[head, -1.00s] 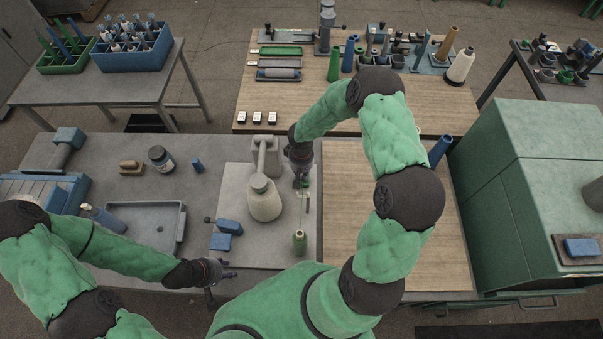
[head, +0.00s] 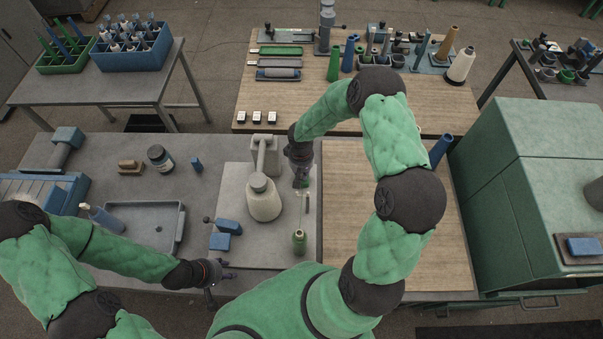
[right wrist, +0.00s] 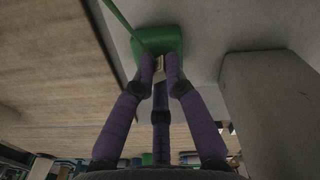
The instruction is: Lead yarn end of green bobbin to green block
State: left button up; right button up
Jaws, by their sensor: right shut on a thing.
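The green bobbin (head: 299,241) stands upright on the light grey plate in the head view. My right gripper (head: 301,184) is further back on the same plate and mostly hides the green block there. In the right wrist view the green block (right wrist: 163,40) lies just beyond my right fingertips (right wrist: 159,66). They are closed together, close to its near edge; I cannot tell whether they touch it. A thin green yarn (right wrist: 123,24) runs from the top left to the fingertips. A small pale piece shows between them. My left gripper (head: 226,273) is low by the table's front edge, fingers apart and empty.
A cream cone (head: 263,200) on a grey machine stands just left of my right gripper. Blue blocks (head: 220,242) and a grey tray (head: 150,222) lie further left.

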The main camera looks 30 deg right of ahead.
pick_arm(q)
jog(key=shift+f+b, duration=0.4)
jog(key=shift+f, duration=0.1)
pick_arm(e)
jog(key=shift+f, duration=0.2)
dwell(0.5)
jog(key=o, duration=0.8)
jog(key=shift+c, duration=0.2)
pick_arm(q)
jog(key=shift+s, duration=0.1)
pick_arm(e)
jog(key=o, duration=0.5)
jog(key=shift+c, duration=0.2)
jog(key=shift+r, duration=0.1)
pick_arm(q)
jog(key=shift+r+p, duration=0.4)
jog(key=shift+p, duration=0.05)
pick_arm(e)
jog(key=shift+w+r, duration=0.15)
jog(key=shift+r, duration=0.55)
pick_arm(q)
jog(key=shift+r+p, duration=0.3)
jog(key=shift+r, duration=0.05)
pick_arm(e)
jog(key=shift+r, duration=0.5)
pick_arm(q)
jog(key=shift+r+p, duration=1.25)
jog(key=shift+r, duration=0.05)
pick_arm(e)
jog(key=shift+r, duration=2.25)
